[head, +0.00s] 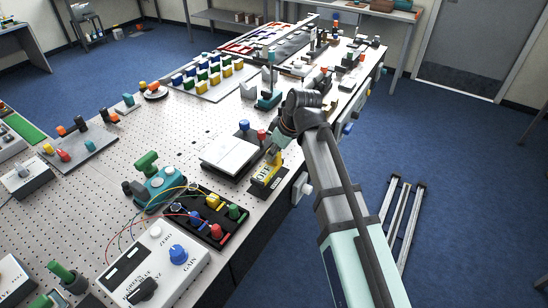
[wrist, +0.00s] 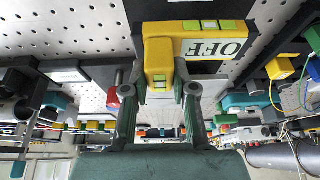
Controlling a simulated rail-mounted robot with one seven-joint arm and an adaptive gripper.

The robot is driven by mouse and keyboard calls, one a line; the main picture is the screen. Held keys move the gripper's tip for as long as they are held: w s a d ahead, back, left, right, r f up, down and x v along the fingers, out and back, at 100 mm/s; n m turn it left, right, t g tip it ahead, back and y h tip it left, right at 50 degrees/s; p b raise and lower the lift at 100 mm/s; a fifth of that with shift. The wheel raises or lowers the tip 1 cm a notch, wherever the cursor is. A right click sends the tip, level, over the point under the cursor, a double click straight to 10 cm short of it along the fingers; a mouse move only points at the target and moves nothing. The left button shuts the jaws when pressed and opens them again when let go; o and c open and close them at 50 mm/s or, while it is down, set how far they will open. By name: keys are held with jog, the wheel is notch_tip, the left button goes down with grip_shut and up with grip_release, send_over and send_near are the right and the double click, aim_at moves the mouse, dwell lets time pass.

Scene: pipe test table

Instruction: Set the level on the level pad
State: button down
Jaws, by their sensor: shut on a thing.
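The yellow level (wrist: 158,62), with small green windows along its far bar, is between my gripper's fingertips (wrist: 160,88) in the wrist view. My gripper (head: 272,150) is shut on it, low over the front edge of the table in the head view. The yellow level (head: 274,159) is partly hidden there by the gripper. I cannot tell whether the level touches the pad.
A light plate on a black base (head: 229,154) lies just left of my gripper, with blue and red knobs behind it. A black box with coloured knobs and wires (head: 207,217) stands nearer. Bare perforated tabletop (head: 190,125) lies farther left.

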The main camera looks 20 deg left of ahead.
jog(key=shift+f, duration=1.25)
jog(key=shift+f, duration=0.15)
jog(key=c, duration=0.9)
grip_release()
jog(key=shift+c, duration=0.2)
